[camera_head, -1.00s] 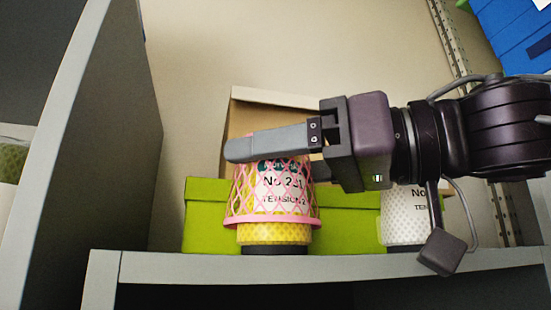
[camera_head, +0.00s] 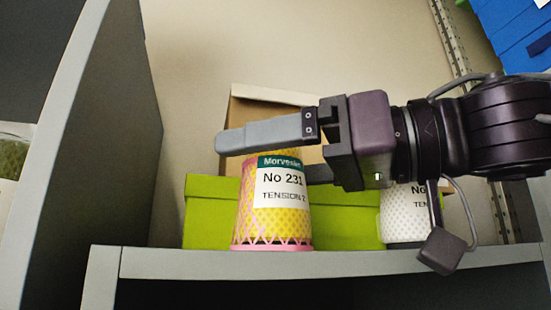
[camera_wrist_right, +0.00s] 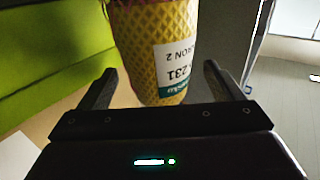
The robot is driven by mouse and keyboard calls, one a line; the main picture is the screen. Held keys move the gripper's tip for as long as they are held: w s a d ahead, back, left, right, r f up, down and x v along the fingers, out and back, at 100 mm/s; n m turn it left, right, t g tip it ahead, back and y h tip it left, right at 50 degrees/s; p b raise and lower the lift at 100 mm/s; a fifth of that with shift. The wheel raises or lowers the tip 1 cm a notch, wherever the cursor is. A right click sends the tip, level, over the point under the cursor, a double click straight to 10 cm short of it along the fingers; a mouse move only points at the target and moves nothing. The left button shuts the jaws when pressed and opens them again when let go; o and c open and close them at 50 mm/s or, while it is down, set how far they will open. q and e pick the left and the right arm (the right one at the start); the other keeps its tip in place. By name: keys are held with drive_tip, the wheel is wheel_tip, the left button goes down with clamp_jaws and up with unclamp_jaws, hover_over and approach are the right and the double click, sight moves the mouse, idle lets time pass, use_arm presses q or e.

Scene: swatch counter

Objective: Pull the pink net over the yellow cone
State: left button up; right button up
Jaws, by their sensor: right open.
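The yellow cone (camera_head: 292,222) stands upright on the shelf, with a white label reading No 231 facing me. The pink net (camera_head: 247,215) is around the cone, and its pink rim sits low at the cone's base by the shelf. Pink mesh shows left of and below the label; the label itself looks clear of mesh. My right gripper (camera_head: 268,157) is open at the cone's top, one finger in front, the other partly hidden behind. In the right wrist view the cone (camera_wrist_right: 150,45) lies between the spread fingers. My left gripper is not in view.
A green box (camera_head: 205,215) stands behind the cone, with an open cardboard box (camera_head: 275,97) behind it. A white cone (camera_head: 398,222) stands to the right, below my right wrist. The shelf (camera_head: 200,262) has a grey upright panel (camera_head: 105,130) at its left.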

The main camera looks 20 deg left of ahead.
drive_tip(key=shift+d+f, duration=0.1)
drive_tip(key=shift+d, duration=0.2)
drive_tip(key=d+b, duration=0.3)
drive_tip(key=d, duration=0.4)
drive_tip(key=shift+s+d, duration=0.15)
drive_tip(key=shift+s, duration=0.05)
idle(0.3)
